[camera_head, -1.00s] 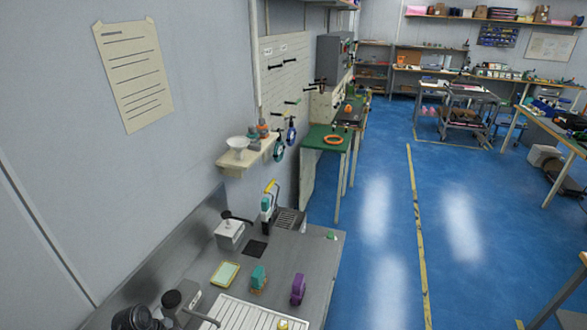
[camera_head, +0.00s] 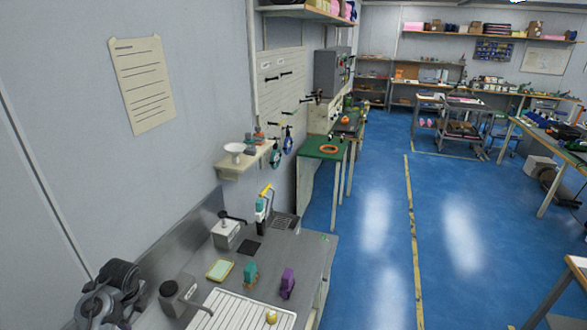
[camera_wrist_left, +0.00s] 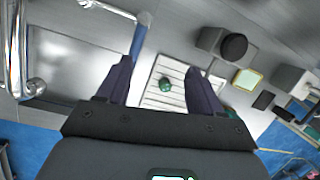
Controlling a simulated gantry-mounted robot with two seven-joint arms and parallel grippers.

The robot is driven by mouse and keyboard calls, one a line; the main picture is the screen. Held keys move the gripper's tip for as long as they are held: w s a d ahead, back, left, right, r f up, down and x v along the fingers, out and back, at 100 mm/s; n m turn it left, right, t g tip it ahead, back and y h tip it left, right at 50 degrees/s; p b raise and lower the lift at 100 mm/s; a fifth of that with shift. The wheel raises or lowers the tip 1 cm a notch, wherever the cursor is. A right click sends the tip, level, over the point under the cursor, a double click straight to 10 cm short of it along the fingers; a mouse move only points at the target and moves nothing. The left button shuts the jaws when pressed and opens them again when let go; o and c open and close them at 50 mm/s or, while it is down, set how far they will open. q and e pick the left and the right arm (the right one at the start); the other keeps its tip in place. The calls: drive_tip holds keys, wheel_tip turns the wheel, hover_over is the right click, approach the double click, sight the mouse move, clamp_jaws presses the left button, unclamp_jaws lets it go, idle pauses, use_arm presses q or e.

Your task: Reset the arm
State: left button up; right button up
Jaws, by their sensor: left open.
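My left gripper (camera_wrist_left: 158,88) is open and empty in the left wrist view, with its two dark fingers apart over the counter. A small green object (camera_wrist_left: 165,84) lies on a white ribbed drainboard and shows between the fingers; I see no contact. In the head view, dark grey rounded parts of my left arm stand at the lower left, and the fingertips cannot be made out. A teal piece (camera_head: 250,272) and a purple piece (camera_head: 288,283) stand apart on the metal counter (camera_head: 300,250). My right gripper is not in view.
The white ribbed drainboard (camera_head: 235,312) holds a small yellowish object (camera_head: 271,316). A yellow-green sponge-like pad (camera_head: 219,270), a white box (camera_head: 226,234) and a yellow-handled device (camera_head: 263,207) stand near the wall. A small shelf (camera_head: 243,165) juts out above.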

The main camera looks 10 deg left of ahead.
use_arm(q)
drive_tip(key=w+a+r+n+t+y, duration=0.15)
drive_tip(key=a+r+n+y, duration=0.6)
drive_tip(key=n, duration=1.15)
drive_tip(key=s+d+f+m+h, duration=0.2)
drive_tip(key=d+f, duration=0.4)
drive_tip(key=d, duration=0.1)
drive_tip(key=s+d+f+m+h, duration=0.1)
drive_tip(key=s+d+f+h, duration=0.2)
drive_tip(key=d+f, duration=0.35)
drive_tip(key=s+d+f+m+t+h, duration=0.1)
drive_tip(key=s+d+f+h, duration=0.1)
drive_tip(key=s+d, duration=0.6)
drive_tip(key=s+d+f+h, duration=0.2)
drive_tip(key=s+d+f, duration=0.1)
drive_tip(key=s+d, duration=0.55)
drive_tip(key=s+d+r+h, duration=0.2)
drive_tip(key=s+d+r, duration=0.2)
drive_tip(key=s+d, duration=0.3)
wheel_tip(320, 180, up, 12)
drive_tip(key=p, duration=1.2)
drive_tip(key=shift+s+d, duration=0.3)
drive_tip(key=shift+s, duration=0.15)
